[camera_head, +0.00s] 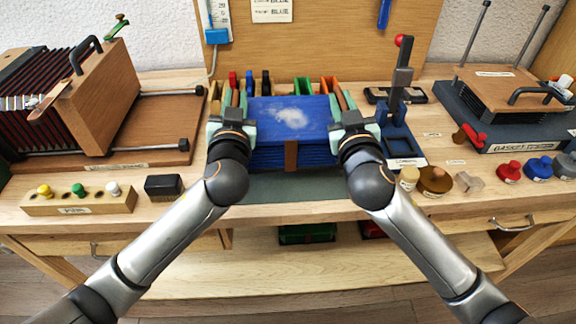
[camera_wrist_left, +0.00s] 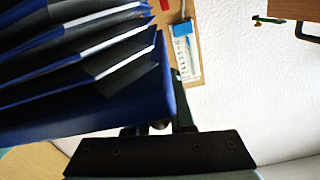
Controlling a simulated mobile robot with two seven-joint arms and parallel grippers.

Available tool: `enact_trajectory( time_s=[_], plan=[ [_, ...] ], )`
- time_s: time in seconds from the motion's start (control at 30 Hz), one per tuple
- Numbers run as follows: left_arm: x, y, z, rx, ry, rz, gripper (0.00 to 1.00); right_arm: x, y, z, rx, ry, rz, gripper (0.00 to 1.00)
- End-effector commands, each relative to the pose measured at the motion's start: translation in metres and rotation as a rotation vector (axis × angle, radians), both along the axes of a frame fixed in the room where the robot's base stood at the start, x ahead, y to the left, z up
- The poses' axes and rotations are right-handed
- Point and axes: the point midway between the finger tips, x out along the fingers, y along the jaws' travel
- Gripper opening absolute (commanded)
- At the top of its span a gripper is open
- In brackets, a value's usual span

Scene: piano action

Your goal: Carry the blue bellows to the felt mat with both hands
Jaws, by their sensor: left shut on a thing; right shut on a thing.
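The blue bellows (camera_head: 292,118) has a pale worn patch on its top and a brown strap on its front. In the head view it is between my two grippers, over the grey-green felt mat (camera_head: 290,188). I cannot tell whether it touches the mat. My left gripper (camera_head: 236,116) is shut on its left end, and my right gripper (camera_head: 345,118) is shut on its right end. In the left wrist view the folds of the bellows (camera_wrist_left: 80,70) fill the upper left, and my left gripper (camera_wrist_left: 158,128) is at its edge.
A large wooden bellows frame (camera_head: 105,95) stands on a board at left. A blue stand (camera_head: 397,135) with an upright post is close to my right gripper. A rack of coloured pieces (camera_head: 303,87) is behind. Colored knobs (camera_head: 509,172) and a block of pegs (camera_head: 80,196) line the front.

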Motion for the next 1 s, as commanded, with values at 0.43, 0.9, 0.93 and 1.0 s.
enact_trajectory(
  time_s=[0.43,0.9,0.93,1.0],
  plan=[
    [0.001,0.005,-0.001,0.005,-0.004,0.012,0.0,0.002,-0.007,-0.001,-0.006,-0.004,-0.017,0.0],
    [0.001,0.005,-0.024,0.005,-0.004,0.012,0.0,0.002,-0.007,-0.024,-0.006,-0.004,-0.017,0.0],
    [0.001,0.005,-0.025,0.005,-0.004,0.012,0.0,0.002,-0.007,-0.025,-0.006,-0.004,-0.017,0.0],
    [0.001,0.005,-0.029,0.005,-0.004,0.012,0.0,0.002,-0.007,-0.029,-0.006,-0.004,-0.017,0.0]
  ],
)
